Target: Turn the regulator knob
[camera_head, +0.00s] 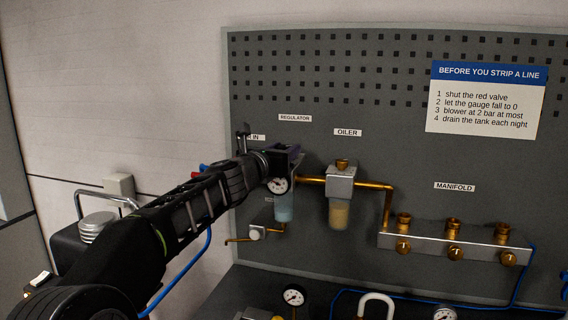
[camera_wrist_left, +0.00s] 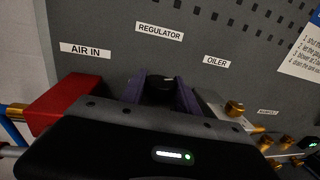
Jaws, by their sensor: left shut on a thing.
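My left gripper (camera_head: 284,152) reaches in from the left to the top of the regulator, under the REGULATOR label (camera_head: 294,118). In the left wrist view its two purple fingers (camera_wrist_left: 160,92) are shut on the black regulator knob (camera_wrist_left: 160,82), one on each side. In the head view the gripper hides the knob. The regulator's round white gauge (camera_head: 277,186) and its pale blue bowl (camera_head: 284,208) show below the gripper. My right gripper is not in view.
The oiler (camera_head: 340,187) stands close to the right of the regulator, joined by a brass pipe. The manifold (camera_head: 455,246) is farther right. Loose gauges (camera_head: 293,297) lie on the bench below.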

